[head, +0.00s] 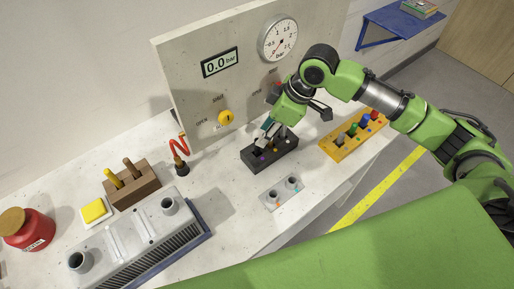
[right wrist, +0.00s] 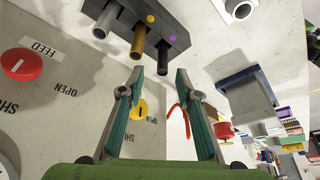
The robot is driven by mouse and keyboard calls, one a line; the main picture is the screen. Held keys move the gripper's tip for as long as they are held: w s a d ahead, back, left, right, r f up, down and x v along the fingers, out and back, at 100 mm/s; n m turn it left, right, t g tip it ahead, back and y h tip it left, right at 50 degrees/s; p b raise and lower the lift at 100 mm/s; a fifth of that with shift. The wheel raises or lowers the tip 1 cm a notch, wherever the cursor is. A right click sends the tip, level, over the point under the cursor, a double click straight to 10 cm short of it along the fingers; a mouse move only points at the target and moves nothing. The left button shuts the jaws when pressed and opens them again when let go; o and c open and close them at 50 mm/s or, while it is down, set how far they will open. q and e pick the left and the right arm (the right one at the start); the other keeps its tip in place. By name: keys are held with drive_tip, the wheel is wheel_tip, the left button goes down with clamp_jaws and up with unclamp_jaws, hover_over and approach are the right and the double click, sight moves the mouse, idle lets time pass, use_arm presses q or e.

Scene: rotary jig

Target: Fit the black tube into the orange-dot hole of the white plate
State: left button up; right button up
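A black rack (head: 284,158) stands on the bench below the gauge panel. In the right wrist view the rack (right wrist: 180,18) holds a grey tube (right wrist: 107,20), a brass-coloured tube (right wrist: 138,40) and a black tube (right wrist: 162,58), beside yellow and purple dots. My right gripper (head: 266,136) is over the rack in the head view and partly hides the tubes. In the right wrist view its fingers (right wrist: 159,75) are apart with nothing between them; the tube ends lie just beyond the tips. The white plate (head: 281,199) has two raised holes and small coloured dots. My left gripper is out of view.
A yellow block (head: 340,151) with several coloured pegs stands right of the rack. The upright gauge panel (head: 185,85) is behind. A finned metal housing (head: 135,235), brown block (head: 135,190) and red jar (head: 28,232) are left. The bench around the white plate is clear.

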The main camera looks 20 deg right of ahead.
sight(257, 151)
drive_tip(key=x, duration=0.1)
drive_tip(key=p+x, duration=0.1)
drive_tip(key=x, duration=0.1)
drive_tip(key=p+x, duration=0.1)
drive_tip(key=shift+a+f, duration=0.3)
drive_tip(key=shift+a, duration=0.1)
drive_tip(key=shift+w+f, duration=0.1)
drive_tip(key=shift+f, duration=0.2)
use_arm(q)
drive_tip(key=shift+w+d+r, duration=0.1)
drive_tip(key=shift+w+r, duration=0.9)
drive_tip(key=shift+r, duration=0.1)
use_arm(e)
clamp_jaws()
